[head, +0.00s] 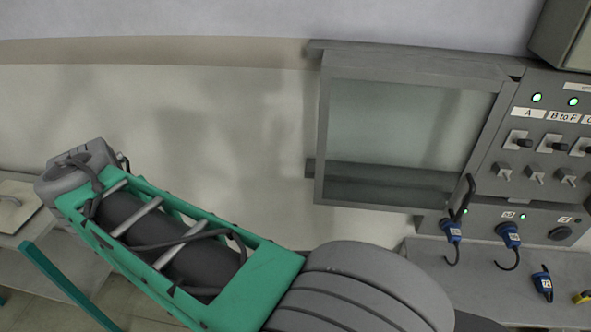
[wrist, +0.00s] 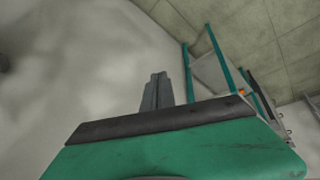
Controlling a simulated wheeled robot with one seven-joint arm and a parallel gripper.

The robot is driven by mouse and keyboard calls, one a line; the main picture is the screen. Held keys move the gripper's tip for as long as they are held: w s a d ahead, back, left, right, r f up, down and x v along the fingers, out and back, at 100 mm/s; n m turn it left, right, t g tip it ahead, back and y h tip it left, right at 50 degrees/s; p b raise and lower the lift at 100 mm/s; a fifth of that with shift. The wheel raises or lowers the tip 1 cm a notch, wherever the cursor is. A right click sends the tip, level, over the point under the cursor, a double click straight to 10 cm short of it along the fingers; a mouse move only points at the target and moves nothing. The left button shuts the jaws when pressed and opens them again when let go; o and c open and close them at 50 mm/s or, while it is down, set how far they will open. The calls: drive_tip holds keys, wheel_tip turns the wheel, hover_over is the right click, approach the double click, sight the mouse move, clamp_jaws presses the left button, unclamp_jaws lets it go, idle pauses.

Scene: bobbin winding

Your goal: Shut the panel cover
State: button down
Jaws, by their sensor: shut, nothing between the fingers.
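The panel cover (head: 316,140) is a grey frame with a clear pane, in the head view right of centre. It stands out to the left of the grey control panel (head: 552,145), whose switches and green lamps are uncovered, so it looks open. My gripper (wrist: 157,92) shows in the wrist view, its fingers together and empty, in front of a pale blurred surface. The cover is not recognisable in the wrist view. In the head view my green arm reaches to the left, away from the cover, and the fingers are not visible there.
Blue plugs (head: 508,234) with black cables hang below the switches, one close to the cover's lower right corner. Another blue plug (head: 542,283) and a yellow item (head: 582,297) lie on the grey worktop (head: 500,285). A green-legged table (wrist: 212,70) stands on the tiled floor.

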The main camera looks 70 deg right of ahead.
drive_tip(key=s+d+r+m+g+h+b, duration=0.1)
drive_tip(key=s+d+m+g+h, duration=0.2)
drive_tip(key=d, duration=0.7)
drive_tip(key=s+d+r+m+g, duration=0.15)
drive_tip(key=s+d+m, duration=0.25)
drive_tip(key=d, duration=0.5)
drive_tip(key=s+d+r+m+g, duration=0.1)
drive_tip(key=s+d+m+g, duration=0.35)
drive_tip(key=s+d, duration=0.35)
drive_tip(key=s+d+f+b, duration=0.1)
drive_tip(key=s+d+f, duration=0.3)
drive_tip(key=s+f, duration=0.3)
drive_tip(key=shift+s+d+f+m+t+y+b, duration=0.3)
drive_tip(key=shift+s+m, duration=0.05)
drive_tip(key=shift+s, duration=0.7)
